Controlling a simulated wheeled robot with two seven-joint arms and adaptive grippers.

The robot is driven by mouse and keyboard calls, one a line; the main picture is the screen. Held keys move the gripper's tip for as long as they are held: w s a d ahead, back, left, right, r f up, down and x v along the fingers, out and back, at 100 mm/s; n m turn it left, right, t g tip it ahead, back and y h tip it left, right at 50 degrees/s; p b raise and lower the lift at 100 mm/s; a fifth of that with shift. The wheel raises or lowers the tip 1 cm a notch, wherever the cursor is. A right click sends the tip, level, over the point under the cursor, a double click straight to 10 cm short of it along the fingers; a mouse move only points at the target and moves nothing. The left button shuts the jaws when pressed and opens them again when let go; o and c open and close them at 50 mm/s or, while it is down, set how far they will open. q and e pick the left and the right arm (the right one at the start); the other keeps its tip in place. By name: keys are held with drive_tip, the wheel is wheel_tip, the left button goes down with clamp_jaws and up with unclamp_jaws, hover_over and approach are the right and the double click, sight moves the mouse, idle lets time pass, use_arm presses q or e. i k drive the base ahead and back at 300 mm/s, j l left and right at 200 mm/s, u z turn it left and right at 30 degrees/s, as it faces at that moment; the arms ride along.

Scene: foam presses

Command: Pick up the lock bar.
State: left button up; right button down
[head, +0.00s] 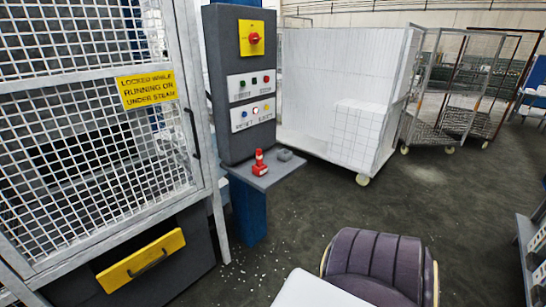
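Nothing in the head view can be named as the lock bar with certainty. A small red piece (259,165) with an upright red post and a pale band stands on the grey shelf (268,180) below the control panel. A small grey block (284,155) lies behind it to the right. A yellow plate (143,260) with a dark handle is on the dark front below the mesh guard door. Neither of my grippers is in view, so nothing is seen held.
The mesh guard door (95,130) with a yellow warning sign (146,89) fills the left. The control panel (239,85) stands on a blue post (249,212). A white block load (335,100) and wheeled cage carts (468,95) stand behind. Dark floor (470,200) is open at right.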

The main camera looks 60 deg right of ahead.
sight(258, 152)
drive_tip(key=z, duration=1.8)
